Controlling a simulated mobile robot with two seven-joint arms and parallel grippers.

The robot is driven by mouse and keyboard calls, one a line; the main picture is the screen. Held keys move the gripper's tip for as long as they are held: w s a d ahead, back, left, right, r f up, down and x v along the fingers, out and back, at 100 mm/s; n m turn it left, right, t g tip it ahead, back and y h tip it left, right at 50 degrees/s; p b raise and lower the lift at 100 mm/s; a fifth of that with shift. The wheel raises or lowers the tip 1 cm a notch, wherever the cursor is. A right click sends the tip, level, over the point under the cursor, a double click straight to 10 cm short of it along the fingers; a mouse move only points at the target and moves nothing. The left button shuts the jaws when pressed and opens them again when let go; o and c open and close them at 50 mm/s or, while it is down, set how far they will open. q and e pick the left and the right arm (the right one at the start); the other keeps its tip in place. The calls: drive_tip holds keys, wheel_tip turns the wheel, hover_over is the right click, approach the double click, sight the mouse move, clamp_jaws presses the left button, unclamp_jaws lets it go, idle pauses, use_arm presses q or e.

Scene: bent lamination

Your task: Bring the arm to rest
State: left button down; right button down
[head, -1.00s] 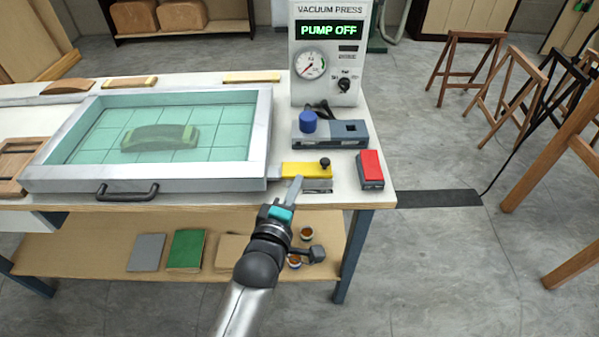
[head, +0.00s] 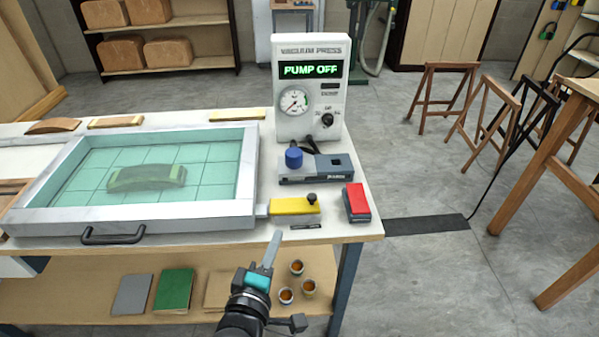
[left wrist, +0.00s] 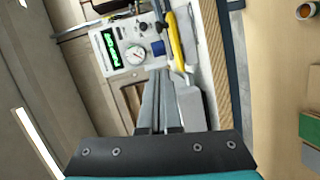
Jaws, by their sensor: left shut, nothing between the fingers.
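My left gripper (head: 272,250) is in front of the bench's front edge, at the lower middle of the head view. Its fingers are together with nothing between them; they also show shut in the left wrist view (left wrist: 160,100). The yellow block with a black knob (head: 294,205) lies on the bench just beyond the fingertips, apart from them. The vacuum press panel (head: 310,110) stands behind and reads PUMP OFF; it also shows in the left wrist view (left wrist: 122,54). My right gripper is in neither view.
The framed press bed (head: 130,228) with a curved piece (head: 147,177) under its teal sheet fills the bench's left. A red-topped block (head: 357,201) sits near the right corner. Small cups (head: 297,267) and a green book (head: 173,290) are on the lower shelf. Stools (head: 455,95) stand right.

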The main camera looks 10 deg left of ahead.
use_arm(q)
drive_tip(key=s+d+f+m+g+h, duration=0.1)
drive_tip(key=s+f+m+g, duration=0.4)
drive_tip(key=f, duration=0.8)
drive_tip(key=s+d+f+m+g, duration=0.1)
drive_tip(key=s+f+m+g, duration=0.4)
drive_tip(key=f, duration=0.9)
drive_tip(key=s+a+f+m+g, duration=0.1)
drive_tip(key=s+a+f+m, duration=0.1)
drive_tip(key=s, duration=0.6)
drive_tip(key=s+a+f+m+g+y, duration=0.1)
drive_tip(key=s+a+f+m+g, duration=0.1)
drive_tip(key=s+f, duration=0.5)
drive_tip(key=s+a+f+m+g, duration=0.2)
drive_tip(key=s+a+f+m, duration=0.2)
drive_tip(key=s, duration=0.7)
drive_tip(key=shift+f+m+y, duration=0.3)
drive_tip(key=shift+f, duration=0.45)
drive_tip(key=shift+s+a, duration=0.1)
drive_tip(key=shift+s, duration=0.05)
